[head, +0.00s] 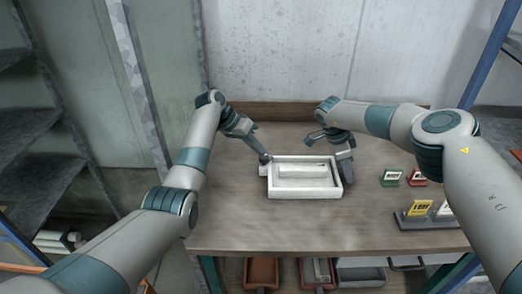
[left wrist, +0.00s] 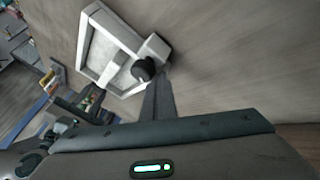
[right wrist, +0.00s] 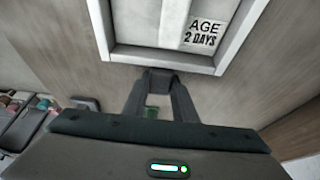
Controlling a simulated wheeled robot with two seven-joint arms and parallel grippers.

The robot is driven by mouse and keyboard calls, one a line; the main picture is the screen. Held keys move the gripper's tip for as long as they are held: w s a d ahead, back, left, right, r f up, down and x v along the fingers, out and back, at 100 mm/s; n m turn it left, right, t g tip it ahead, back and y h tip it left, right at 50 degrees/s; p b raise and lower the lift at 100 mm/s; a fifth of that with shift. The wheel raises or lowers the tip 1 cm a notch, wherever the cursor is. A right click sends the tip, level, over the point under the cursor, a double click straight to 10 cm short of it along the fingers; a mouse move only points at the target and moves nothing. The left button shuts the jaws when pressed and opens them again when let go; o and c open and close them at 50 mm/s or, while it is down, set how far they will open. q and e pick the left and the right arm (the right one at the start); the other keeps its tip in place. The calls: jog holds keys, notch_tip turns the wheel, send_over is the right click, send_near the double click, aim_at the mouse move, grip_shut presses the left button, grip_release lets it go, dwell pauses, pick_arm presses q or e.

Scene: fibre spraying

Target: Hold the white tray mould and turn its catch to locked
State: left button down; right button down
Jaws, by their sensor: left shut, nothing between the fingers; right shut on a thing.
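The white tray mould (head: 276,193) lies on the bench, a rectangular frame with a raised block inside. The right wrist view shows its rim (right wrist: 165,62) and a label reading "AGE 2 DAYS" (right wrist: 204,34). My right gripper (head: 346,165) is shut on the mould at its right side; the right wrist view shows its fingertips (right wrist: 158,76) at the rim. On the mould's left side, a white block (left wrist: 155,47) carries a dark round knob (left wrist: 143,69), apparently the catch. My left gripper (head: 264,158) is shut and empty, its fingertips close by the knob. Contact and the catch's setting are unclear.
Bins (head: 261,272) sit beneath the bench (head: 225,225).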

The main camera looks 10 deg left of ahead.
aim_at(267, 155)
pick_arm(q)
jog(key=shift+s, duration=0.1)
notch_tip(267, 155, up, 10)
dwell(0.5)
jog(key=c, duration=2.4)
grip_release()
jog(key=shift+c, duration=0.2)
jog(key=o, duration=1)
jog(key=shift+o, duration=0.2)
jog(key=shift+s+d+r+n+g+y, duration=0.15)
jog(key=shift+d+r+n+g+y, duration=0.15)
jog(key=shift+d+r+n+y, duration=0.3)
jog(key=r+n+y, duration=0.1)
jog(key=n+y, duration=0.1)
jog(key=s+n+g+y, duration=0.1)
jog(key=n+y, duration=0.1)
jog(key=n, duration=0.1)
jog(key=s+r+n+y, duration=0.1)
jog(key=n+y, duration=0.1)
jog(key=shift+s+d+r+n, duration=0.15)
jog(key=shift+s+r+n, duration=0.05)
jog(key=shift+r+n, duration=0.15)
jog(key=shift+f, duration=0.1)
